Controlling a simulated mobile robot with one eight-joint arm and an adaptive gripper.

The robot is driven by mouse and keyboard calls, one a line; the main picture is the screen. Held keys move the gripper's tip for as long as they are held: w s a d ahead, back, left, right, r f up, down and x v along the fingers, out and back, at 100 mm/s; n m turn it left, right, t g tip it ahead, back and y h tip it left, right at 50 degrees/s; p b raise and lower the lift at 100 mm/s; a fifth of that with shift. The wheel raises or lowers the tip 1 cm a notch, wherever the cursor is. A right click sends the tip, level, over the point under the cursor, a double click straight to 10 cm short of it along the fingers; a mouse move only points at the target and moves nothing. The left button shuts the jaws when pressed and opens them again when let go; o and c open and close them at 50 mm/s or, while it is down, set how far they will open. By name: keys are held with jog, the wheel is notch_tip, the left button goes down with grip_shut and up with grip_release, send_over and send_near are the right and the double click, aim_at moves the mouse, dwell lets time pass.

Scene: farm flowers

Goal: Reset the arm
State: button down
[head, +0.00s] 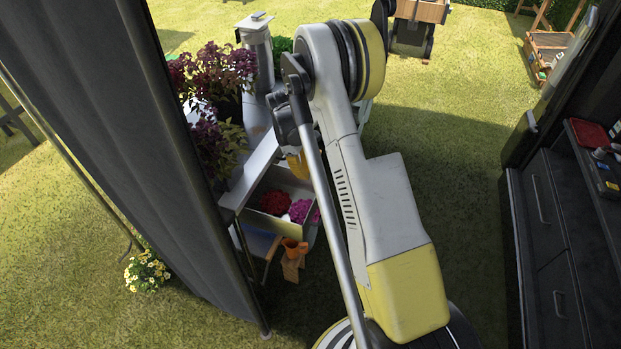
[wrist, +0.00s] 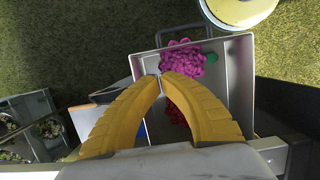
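My arm (head: 365,190) spans the middle of the head view, grey and yellow, bent at a high joint. My gripper (wrist: 162,76) shows in the wrist view as two curved yellow fingers whose tips meet, with nothing seen between them. It is above an open drawer (wrist: 236,75) with magenta flowers (wrist: 183,68) and red flowers (wrist: 174,112). In the head view the arm hides most of the gripper; only a bit of yellow shows beside it, above the drawer (head: 248,220).
A dark curtain (head: 150,150) stands at the left. Purple-leaved plants (head: 212,72) stand on the grey table (head: 250,172). Black cabinets (head: 550,220) line the right side. Open grass (head: 450,150) lies between arm and cabinets.

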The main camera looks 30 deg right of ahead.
jog(key=shift+v, duration=0.85)
jog(key=s+a+r+m+t, duration=0.1)
jog(key=s+a+r+t, duration=0.15)
jog(key=a+r, duration=0.45)
jog(key=s+a+r+m+t, duration=0.2)
jog(key=s+r, duration=0.1)
jog(key=r, duration=0.9)
jog(key=s+a+r+m+t, duration=0.2)
jog(key=s+a, duration=0.3)
jog(key=s, duration=0.3)
jog(key=s+a+r+m+t+y, duration=0.1)
jog(key=s+a+r+m+t, duration=0.1)
jog(key=s+a, duration=0.3)
jog(key=s+r+t, duration=0.1)
jog(key=s, duration=0.2)
jog(key=shift+s+y+b, duration=0.3)
jog(key=shift+s, duration=0.1)
